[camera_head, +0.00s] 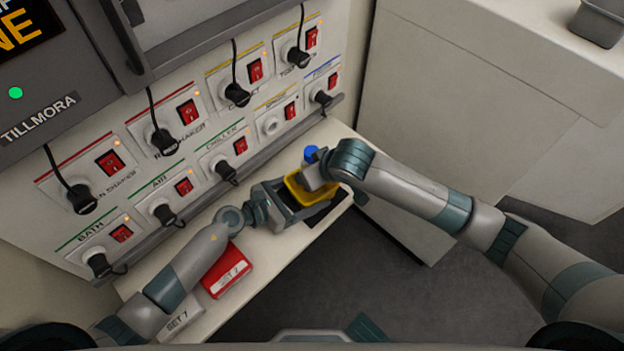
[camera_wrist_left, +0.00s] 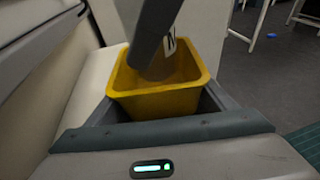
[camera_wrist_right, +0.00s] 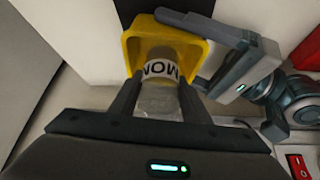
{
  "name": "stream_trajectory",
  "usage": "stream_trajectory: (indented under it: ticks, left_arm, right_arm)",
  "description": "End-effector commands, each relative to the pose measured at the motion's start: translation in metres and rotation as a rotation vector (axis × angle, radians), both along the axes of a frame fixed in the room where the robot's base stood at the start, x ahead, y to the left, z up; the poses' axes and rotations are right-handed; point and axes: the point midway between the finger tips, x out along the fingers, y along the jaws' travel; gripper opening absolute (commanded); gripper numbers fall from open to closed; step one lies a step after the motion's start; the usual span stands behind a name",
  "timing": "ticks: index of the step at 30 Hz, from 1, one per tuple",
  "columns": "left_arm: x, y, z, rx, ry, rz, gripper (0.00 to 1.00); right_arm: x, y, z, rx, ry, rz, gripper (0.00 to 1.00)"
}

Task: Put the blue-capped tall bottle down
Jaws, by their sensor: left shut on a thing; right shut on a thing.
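The blue-capped bottle shows its blue cap (camera_head: 311,154) just beyond my right gripper (camera_head: 318,178) in the head view. In the right wrist view my right gripper (camera_wrist_right: 160,103) is shut on the clear bottle, whose white lettered label (camera_wrist_right: 160,71) lies within the outline of a yellow bin (camera_wrist_right: 138,48). My left gripper (camera_head: 284,208) is shut on the yellow bin (camera_head: 299,191). In the left wrist view its fingers flank the bin (camera_wrist_left: 155,104), and part of the bottle (camera_wrist_left: 160,68) shows inside the rim. Whether the bottle touches the bin's floor is hidden.
A dark patch (camera_head: 326,207) lies on the white bench under the bin. A red "SET 7" block (camera_head: 228,270) and a white block (camera_head: 184,322) are at left. Behind stands a panel with red switches (camera_head: 190,112) and plugged cables. The bench's front edge is close.

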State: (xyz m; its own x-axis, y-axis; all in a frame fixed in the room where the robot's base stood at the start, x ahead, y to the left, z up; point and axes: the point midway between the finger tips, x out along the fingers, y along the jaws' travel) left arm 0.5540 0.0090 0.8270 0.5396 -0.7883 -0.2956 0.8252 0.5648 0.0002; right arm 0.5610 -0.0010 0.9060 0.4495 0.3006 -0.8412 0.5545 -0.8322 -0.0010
Motion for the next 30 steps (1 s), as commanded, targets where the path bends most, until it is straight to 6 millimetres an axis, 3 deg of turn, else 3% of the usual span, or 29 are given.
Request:
stream_trajectory:
  ticks: [10, 21, 30]
  left_arm:
    - [0.000, 0.000, -0.001, 0.000, 0.002, -0.001, 0.64]
    - [0.000, 0.000, -0.001, 0.000, 0.002, -0.001, 0.64]
    - [-0.001, 0.000, -0.001, 0.000, 0.002, -0.001, 0.64]
  right_arm:
    - [0.001, 0.000, -0.002, 0.000, -0.001, -0.001, 0.14]
    - [0.001, 0.000, -0.037, 0.000, -0.001, -0.001, 0.14]
    - [0.001, 0.000, -0.038, 0.000, -0.002, -0.001, 0.14]
